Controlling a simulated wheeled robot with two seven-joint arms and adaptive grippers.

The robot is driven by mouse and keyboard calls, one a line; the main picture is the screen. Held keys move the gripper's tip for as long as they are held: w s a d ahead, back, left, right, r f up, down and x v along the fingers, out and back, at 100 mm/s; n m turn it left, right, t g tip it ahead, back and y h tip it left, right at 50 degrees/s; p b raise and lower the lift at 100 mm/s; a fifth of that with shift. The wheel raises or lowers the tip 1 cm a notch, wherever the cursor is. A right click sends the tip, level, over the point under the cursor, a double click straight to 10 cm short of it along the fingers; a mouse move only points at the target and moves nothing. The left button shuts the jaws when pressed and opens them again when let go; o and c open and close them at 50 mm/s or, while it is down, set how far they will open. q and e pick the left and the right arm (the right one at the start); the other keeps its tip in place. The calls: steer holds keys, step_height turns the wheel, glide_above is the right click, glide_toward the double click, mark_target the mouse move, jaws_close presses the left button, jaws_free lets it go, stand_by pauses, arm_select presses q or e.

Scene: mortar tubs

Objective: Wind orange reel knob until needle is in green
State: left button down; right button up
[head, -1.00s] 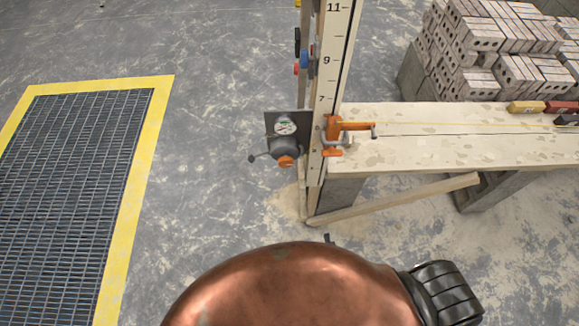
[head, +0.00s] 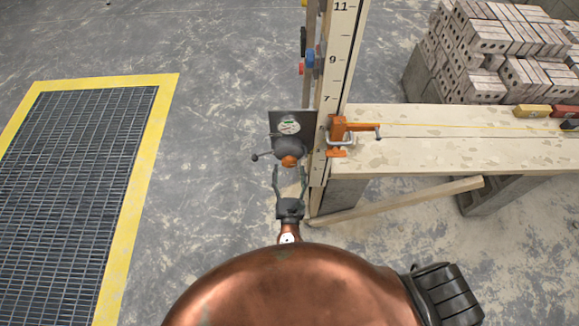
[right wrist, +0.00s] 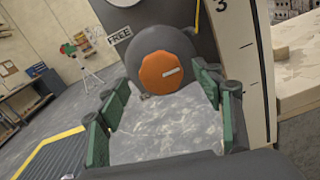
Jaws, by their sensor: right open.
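The orange reel knob (head: 289,161) sits on the front of a grey reel (head: 290,146) at the foot of the upright board. It also shows in the right wrist view as an orange disc (right wrist: 164,72) with a pale mark, on a dark round body. The dial (head: 289,126) above it has a white face with some green; its needle is too small to read. My right gripper (head: 289,172) is open just in front of the knob. Its green-padded fingers (right wrist: 165,108) stand left and right of the knob, with nothing between them. My left gripper is not in view.
The numbered upright board (head: 336,75) stands close on the right. An orange clamp (head: 345,129) grips the plank (head: 440,152). A "FREE" label (right wrist: 119,35) shows beside the reel.

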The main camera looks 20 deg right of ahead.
steer(key=shift+x, duration=0.95)
steer(key=shift+w+d, duration=0.1)
steer(key=shift+w, duration=0.15)
steer(key=shift+c, duration=0.7)
steer(key=c, duration=1)
steer(key=shift+f, duration=0.1)
